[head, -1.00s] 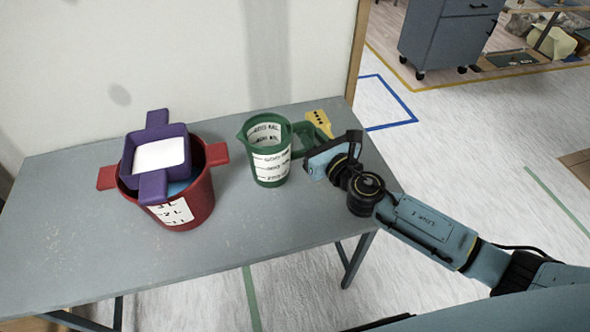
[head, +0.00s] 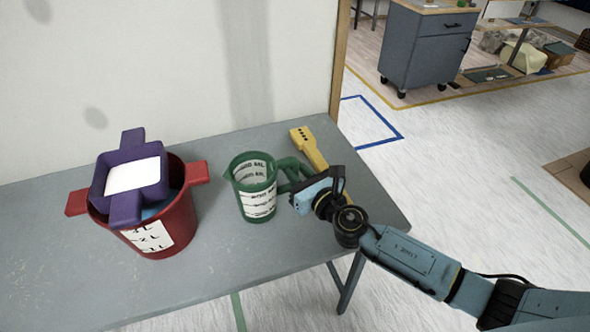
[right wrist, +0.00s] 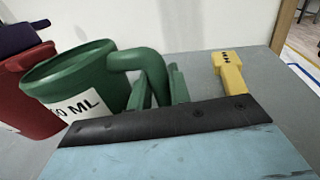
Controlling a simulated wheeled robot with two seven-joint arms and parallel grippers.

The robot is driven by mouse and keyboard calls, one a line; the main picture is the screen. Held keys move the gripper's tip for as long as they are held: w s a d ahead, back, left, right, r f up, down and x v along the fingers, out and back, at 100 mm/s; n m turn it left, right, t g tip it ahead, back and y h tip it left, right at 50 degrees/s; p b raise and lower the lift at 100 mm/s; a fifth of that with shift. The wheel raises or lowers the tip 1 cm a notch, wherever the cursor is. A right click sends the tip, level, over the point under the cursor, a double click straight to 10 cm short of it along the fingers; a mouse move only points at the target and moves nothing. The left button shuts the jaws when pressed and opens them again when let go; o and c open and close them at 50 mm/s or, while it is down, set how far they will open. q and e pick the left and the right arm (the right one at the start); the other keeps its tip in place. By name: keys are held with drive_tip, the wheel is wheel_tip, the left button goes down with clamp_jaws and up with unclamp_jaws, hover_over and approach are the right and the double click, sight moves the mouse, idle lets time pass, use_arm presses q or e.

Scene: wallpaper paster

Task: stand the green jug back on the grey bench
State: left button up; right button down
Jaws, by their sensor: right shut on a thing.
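The green jug (head: 257,204), with a white measuring label, is upright over the grey bench (head: 215,285). Its base looks at or very near the bench top; I cannot tell whether it touches. My right gripper (head: 296,191) is at the jug's handle, on its right side, and is shut on it. In the right wrist view the jug (right wrist: 85,82) stands at the left, with its handle running down between the fingers; the gripper's body hides the jug's base. My left gripper is not in view.
A red bucket (head: 178,225) with a purple container (head: 125,208) in its top stands left of the jug. A yellow-handled tool (head: 308,148) lies behind the gripper, near the bench's right end. A wall is behind the bench. Clear bench lies in front of the jug.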

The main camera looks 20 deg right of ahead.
drive_tip(key=shift+f, duration=0.15)
drive_tip(key=c, duration=1.5)
unclamp_jaws()
drive_tip(key=shift+c, duration=0.2)
drive_tip(key=shift+o, duration=1.2)
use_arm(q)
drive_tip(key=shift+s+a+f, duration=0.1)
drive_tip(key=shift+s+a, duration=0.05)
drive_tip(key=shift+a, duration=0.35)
use_arm(e)
drive_tip(key=shift+s, duration=0.4)
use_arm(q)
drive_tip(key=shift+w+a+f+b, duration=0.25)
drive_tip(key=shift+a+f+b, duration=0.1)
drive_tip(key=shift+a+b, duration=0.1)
use_arm(e)
drive_tip(key=v, duration=1.2)
drive_tip(key=shift+s+d, duration=0.2)
drive_tip(key=shift+s, duration=0.05)
